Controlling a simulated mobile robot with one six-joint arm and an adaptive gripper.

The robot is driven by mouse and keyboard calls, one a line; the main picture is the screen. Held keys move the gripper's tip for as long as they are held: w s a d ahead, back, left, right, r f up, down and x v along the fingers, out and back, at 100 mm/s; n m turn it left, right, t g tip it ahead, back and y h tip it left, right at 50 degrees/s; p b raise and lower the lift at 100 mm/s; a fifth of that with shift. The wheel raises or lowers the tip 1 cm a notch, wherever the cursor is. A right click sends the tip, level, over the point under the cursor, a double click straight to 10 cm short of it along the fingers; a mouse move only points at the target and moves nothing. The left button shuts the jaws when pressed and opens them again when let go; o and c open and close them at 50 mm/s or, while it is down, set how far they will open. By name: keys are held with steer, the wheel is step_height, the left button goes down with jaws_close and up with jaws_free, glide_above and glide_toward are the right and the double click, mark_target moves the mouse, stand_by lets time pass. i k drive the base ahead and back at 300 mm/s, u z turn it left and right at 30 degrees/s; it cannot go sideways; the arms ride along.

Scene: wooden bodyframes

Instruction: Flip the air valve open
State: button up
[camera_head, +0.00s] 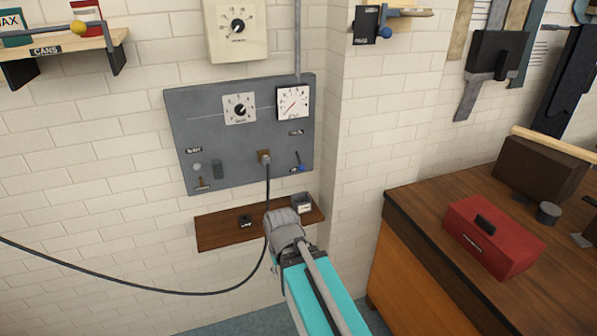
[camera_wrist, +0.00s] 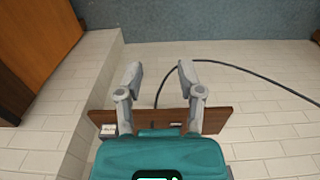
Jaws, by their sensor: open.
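A grey wall panel (camera_head: 232,168) carries the controls. At its lower right is a small lever with a blue part (camera_head: 299,168), under a dark label too small to read; it may be the air valve. A black hose (camera_head: 268,195) plugs into a brown fitting (camera_head: 264,157) left of that lever. My gripper (camera_head: 282,220) is below the panel, in front of the small wooden shelf, apart from the lever. In the wrist view my gripper (camera_wrist: 159,75) has its two fingers spread with nothing between them. The lever is not in the wrist view.
The wooden shelf (camera_head: 225,230) holds small dark and grey items. The hose (camera_wrist: 255,77) sags away to the left in the head view. A workbench (camera_head: 420,215) with a red toolbox (camera_head: 490,236) stands at right, beyond a wall corner. A gauge (camera_head: 293,103) and dial (camera_head: 239,109) sit higher on the panel.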

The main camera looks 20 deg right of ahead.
mark_target(301, 167)
steer(key=z, duration=0.65)
steer(key=k, duration=0.85)
steer(key=z, duration=1)
steer(key=k, duration=0.55)
steer(key=z, duration=0.25)
steer(key=i, duration=1.35)
steer(key=u, duration=1.2)
steer(key=i, duration=0.95)
steer(key=u, duration=0.7)
